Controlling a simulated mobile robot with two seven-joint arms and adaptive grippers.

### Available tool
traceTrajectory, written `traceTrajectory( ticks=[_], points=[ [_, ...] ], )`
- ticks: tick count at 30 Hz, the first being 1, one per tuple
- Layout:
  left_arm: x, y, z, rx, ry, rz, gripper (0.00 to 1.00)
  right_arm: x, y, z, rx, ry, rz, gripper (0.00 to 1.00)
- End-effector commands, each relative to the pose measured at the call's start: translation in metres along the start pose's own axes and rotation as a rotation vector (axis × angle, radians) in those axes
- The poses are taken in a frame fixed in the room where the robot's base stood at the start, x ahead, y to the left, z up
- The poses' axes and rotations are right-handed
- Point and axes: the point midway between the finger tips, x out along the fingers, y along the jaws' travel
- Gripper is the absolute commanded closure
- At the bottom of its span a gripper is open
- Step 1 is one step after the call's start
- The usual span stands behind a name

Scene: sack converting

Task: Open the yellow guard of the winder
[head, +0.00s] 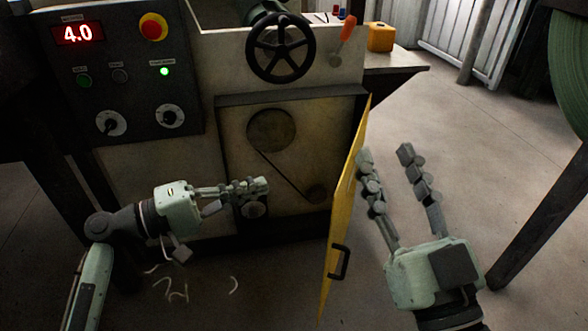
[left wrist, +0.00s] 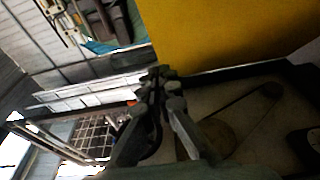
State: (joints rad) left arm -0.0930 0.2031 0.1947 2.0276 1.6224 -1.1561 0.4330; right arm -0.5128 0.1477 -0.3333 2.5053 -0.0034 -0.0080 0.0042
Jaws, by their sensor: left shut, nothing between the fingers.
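The yellow guard (head: 346,215) of the winder (head: 290,150) stands swung out from the machine face, seen nearly edge-on in the head view. Its black handle (head: 339,262) is low on the panel. Behind it the opening shows a round pulley and a belt. My left gripper (head: 262,187) is shut and empty in front of the opening, left of the guard. The guard also fills the upper right of the left wrist view (left wrist: 230,30). My right gripper (head: 384,152) has its fingers spread, just right of the guard, with nothing between them. Whether it touches the guard is unclear.
A black handwheel (head: 281,48) and an orange-handled lever (head: 347,28) are above the opening. A control panel (head: 118,75) reading 4.0 is at left. A yellow box (head: 381,37) sits on a side table. Scraps lie on the floor. Floor right of the guard is mostly clear.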

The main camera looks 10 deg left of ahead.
Motion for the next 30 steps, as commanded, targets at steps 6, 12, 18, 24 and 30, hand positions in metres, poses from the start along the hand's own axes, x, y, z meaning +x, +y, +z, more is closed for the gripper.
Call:
traceTrajectory(
  ticks=[6,12,18,24,30],
  points=[
    [0.036,0.001,0.000,0.000,-0.001,0.004,1.00,0.000,0.000,0.000,0.000,-0.003,0.000,0.60],
    [0.080,0.001,0.000,0.000,0.000,0.005,1.00,0.000,0.000,0.000,0.000,-0.001,0.000,0.60],
    [0.109,0.001,0.014,-0.001,0.000,0.002,1.00,0.000,0.000,0.000,0.000,0.000,0.000,0.60],
    [0.122,0.000,0.026,-0.001,0.002,0.000,1.00,0.000,0.000,0.000,0.001,-0.002,0.000,0.60],
    [0.124,0.000,0.028,0.000,0.002,-0.001,1.00,0.000,0.000,0.000,0.001,-0.003,0.000,0.60]
  ],
)
